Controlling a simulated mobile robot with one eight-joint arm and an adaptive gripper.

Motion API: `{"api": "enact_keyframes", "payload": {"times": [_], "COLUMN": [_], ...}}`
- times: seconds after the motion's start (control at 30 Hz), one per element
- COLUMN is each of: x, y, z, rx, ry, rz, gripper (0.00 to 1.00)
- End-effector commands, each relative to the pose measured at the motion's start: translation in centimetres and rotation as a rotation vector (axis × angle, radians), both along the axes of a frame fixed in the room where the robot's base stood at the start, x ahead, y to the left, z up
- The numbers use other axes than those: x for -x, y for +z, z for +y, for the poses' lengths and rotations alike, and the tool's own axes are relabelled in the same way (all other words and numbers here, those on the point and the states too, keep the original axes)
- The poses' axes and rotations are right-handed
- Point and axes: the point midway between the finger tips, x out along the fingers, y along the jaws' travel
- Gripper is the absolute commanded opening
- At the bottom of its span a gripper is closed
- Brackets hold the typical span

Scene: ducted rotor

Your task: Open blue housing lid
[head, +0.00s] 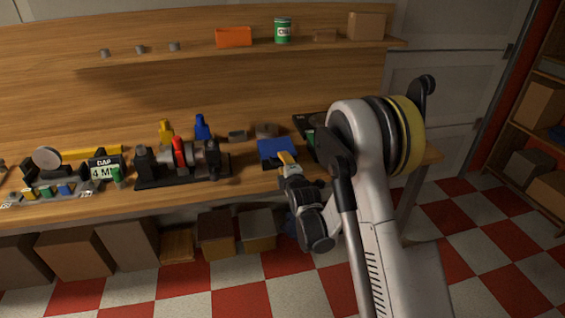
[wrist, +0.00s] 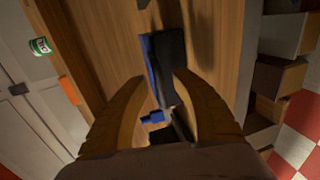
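The blue housing (head: 275,148) sits on the workbench, its flat blue top facing up and its lid looking closed. In the wrist view the housing (wrist: 151,62) shows a blue edge and a dark side, ahead of the fingers. My gripper (head: 287,158) is at the front edge of the housing in the head view and hides part of it. In the wrist view my gripper (wrist: 160,82) has its two yellow-brown fingers spread apart with nothing clamped between them. I cannot tell whether a finger touches the housing.
The workbench (head: 240,183) holds a black fixture (head: 182,162) with a red part left of the housing. A blue tool (head: 202,127) and a yellow tool (head: 166,131) stand behind it. Grey blocks lie near the housing. A shelf (head: 200,54) runs above; boxes stand below.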

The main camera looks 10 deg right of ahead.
Motion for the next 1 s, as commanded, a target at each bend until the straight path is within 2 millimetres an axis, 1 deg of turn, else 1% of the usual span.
{"api": "enact_keyframes", "payload": {"times": [0.03,0.07,0.1,0.13,0.37,0.57,0.77,1.0], "x": [0.0,0.0,0.0,0.0,0.0,0.0,-0.3,-1.3], "y": [0.0,0.0,0.0,0.0,0.1,1.1,3.3,6.8], "z": [0.0,0.0,0.0,0.0,0.0,0.0,0.0,0.0], "rx": [0.000,0.000,0.000,0.000,0.000,0.000,0.000,0.000], "ry": [0.000,0.000,0.000,0.000,0.000,0.000,0.000,0.000], "rz": [0.000,0.000,0.000,0.000,0.003,0.043,0.154,0.365], "gripper": [0.25,0.16,0.04,0.00,0.00,0.00,0.00,0.00]}}
